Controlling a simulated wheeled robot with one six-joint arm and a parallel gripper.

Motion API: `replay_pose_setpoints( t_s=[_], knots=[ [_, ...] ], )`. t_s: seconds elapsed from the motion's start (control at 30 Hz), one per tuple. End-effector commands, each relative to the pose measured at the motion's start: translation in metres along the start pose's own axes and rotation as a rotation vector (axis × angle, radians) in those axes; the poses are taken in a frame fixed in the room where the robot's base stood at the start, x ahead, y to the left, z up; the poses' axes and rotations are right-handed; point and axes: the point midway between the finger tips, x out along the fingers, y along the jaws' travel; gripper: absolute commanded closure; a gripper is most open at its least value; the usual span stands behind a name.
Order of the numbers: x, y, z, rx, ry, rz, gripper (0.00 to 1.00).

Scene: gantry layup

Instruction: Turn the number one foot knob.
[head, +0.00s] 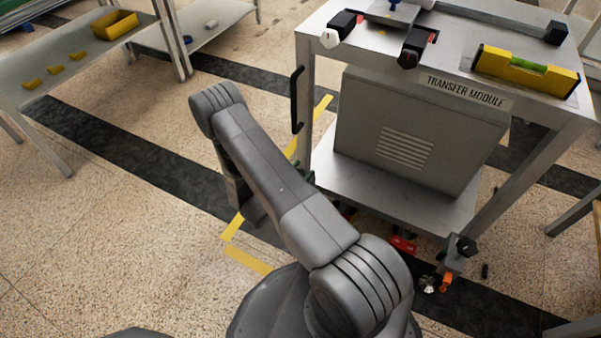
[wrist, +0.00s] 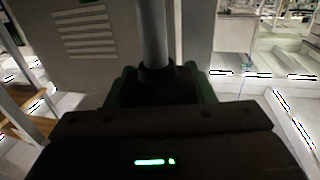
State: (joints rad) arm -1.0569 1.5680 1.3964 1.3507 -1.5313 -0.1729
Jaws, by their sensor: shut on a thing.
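The cart marked TRANSFER MODULE (head: 466,90) stands to the right of my arm in the head view. In the wrist view my gripper (wrist: 163,88) has its green-edged fingers shut on a dark knob (wrist: 155,75), with a grey post (wrist: 152,30) rising behind it. No number can be read on it. In the head view my arm hides most of the gripper and the held knob; only a bit of green (head: 309,178) shows beside the cart's left leg.
Black clamps and a yellow level (head: 527,71) sit on the cart top. A black handle (head: 296,100) is on its left side. A red part (head: 403,244) lies low under the shelf. A side table (head: 75,60) with yellow bins stands far left. Floor between is clear.

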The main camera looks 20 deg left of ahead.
Motion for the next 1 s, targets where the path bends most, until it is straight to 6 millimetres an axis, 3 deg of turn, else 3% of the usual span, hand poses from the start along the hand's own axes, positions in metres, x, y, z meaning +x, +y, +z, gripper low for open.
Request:
replay_pose_setpoints(
  t_s=[0.53,1.0],
  knots=[
    [-0.0009,0.0061,0.0027,0.003,0.000,0.352,0.74],
    [-0.0018,0.0080,0.0000,0.000,0.001,0.446,0.74]
  ],
)
